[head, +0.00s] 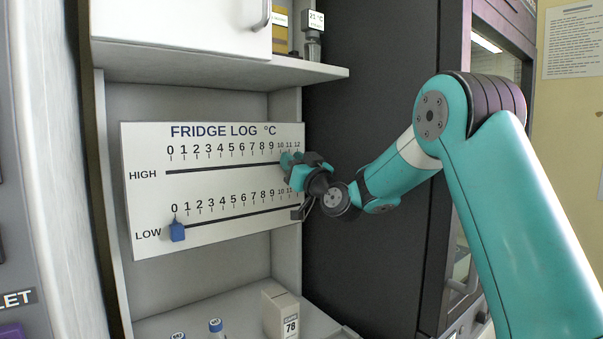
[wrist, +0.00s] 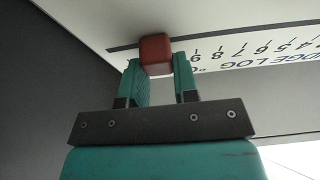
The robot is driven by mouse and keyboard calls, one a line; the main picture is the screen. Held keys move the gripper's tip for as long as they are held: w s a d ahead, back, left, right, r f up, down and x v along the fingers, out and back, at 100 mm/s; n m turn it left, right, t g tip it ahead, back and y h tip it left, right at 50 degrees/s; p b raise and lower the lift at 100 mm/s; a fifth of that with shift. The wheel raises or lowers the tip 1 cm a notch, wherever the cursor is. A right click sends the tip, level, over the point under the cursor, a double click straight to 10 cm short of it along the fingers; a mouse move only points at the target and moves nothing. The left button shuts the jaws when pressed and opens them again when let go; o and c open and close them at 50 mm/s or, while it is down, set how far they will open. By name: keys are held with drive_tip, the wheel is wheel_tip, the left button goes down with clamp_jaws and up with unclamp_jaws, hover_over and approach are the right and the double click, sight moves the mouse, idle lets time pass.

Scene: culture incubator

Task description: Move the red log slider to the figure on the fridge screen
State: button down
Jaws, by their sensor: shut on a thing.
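The white fridge log board (head: 150,205) has a HIGH scale above and a LOW scale below, each with a black slot. My gripper (head: 291,160) is at the right end of the HIGH row, around 10 to 11, and hides the red slider in the head view. In the wrist view the red slider (wrist: 155,49) is a small block between the two teal fingertips of my gripper (wrist: 157,68), which are shut on it. The exact number at the slider is hidden. A blue slider (head: 177,231) sits near 0 on LOW. I cannot make out a fridge screen.
A box marked 78 (head: 281,312) and blue-capped tubes (head: 216,325) stand below. A dark cabinet (head: 370,130) is right of the board.

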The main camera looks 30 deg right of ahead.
drive_tip(key=d, duration=0.1)
drive_tip(key=d+b, duration=0.1)
drive_tip(key=d, duration=0.1)
drive_tip(key=d+b, duration=0.1)
drive_tip(key=shift+w+d+r, duration=0.2)
drive_tip(key=shift+w+d, duration=0.05)
drive_tip(key=shift+w, duration=0.05)
drive_tip(key=c, duration=0.9)
unclamp_jaws()
drive_tip(key=shift+d, duration=0.25)
drive_tip(key=shift+a+f, duration=0.1)
drive_tip(key=shift+a, duration=0.05)
drive_tip(key=shift+f+b, duration=0.1)
drive_tip(key=shift+b, duration=0.25)
